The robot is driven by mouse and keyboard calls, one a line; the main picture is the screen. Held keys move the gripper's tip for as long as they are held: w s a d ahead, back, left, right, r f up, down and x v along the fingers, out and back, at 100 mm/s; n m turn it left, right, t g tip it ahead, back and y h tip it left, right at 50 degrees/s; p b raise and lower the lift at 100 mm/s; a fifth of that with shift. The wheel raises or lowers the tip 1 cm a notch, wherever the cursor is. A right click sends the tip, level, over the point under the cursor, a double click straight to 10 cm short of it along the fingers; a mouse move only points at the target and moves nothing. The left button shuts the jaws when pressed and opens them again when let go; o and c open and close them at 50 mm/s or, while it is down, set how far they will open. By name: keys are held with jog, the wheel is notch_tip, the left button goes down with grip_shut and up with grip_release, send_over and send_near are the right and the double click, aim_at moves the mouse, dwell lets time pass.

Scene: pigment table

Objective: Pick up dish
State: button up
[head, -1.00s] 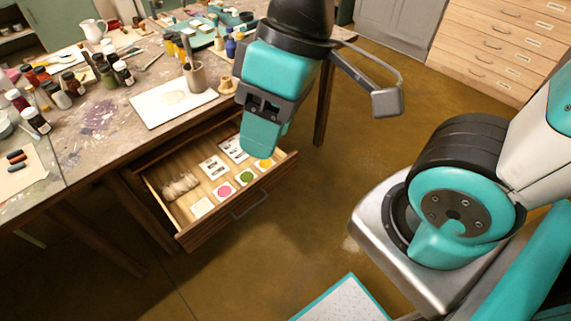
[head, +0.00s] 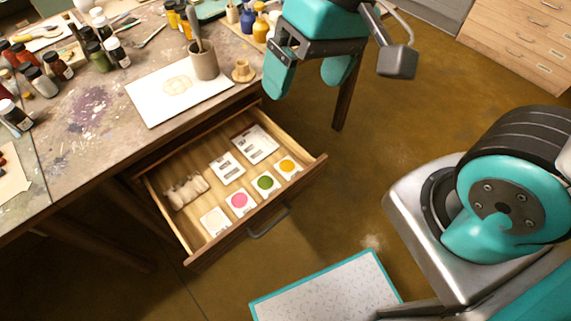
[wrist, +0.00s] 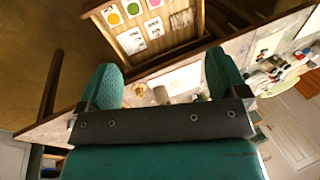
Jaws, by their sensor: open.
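No thing in view is plainly a dish. A small tan, flared object (head: 242,71) stands on the table edge beside a grey-brown cup (head: 203,62) holding a tool; whether it is a dish I cannot tell. Small square pieces with coloured rounds, such as the pink one (head: 239,201), lie in the open drawer (head: 189,235). My gripper (head: 308,88) is open and empty, high to the right of the tan object. In the wrist view the tan object (wrist: 140,90) and the cup (wrist: 161,95) show between my spread fingers (wrist: 165,72).
A white sheet (head: 150,108) lies on the worktable (head: 95,150), left of the cup. Bottles and jars crowd the table's back and left. The drawer juts out below the front edge. Floor (head: 335,195) to the right is clear, up to a wooden drawer cabinet (head: 525,45).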

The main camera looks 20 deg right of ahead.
jog(key=w+d+f+m+h+b, duration=0.1)
jog(key=w+f+m+b, duration=0.55)
jog(key=f, duration=0.65)
jog(key=m+h+b, duration=0.3)
jog(key=m+b, duration=0.5)
jog(key=m, duration=0.3)
send_over(290, 168)
jog(key=shift+n, duration=0.25)
notch_tip(290, 168, down, 25)
notch_tip(290, 168, down, 7)
jog(key=shift+r+b, duration=0.1)
jog(key=shift+b, duration=0.7)
jog(key=c, duration=0.6)
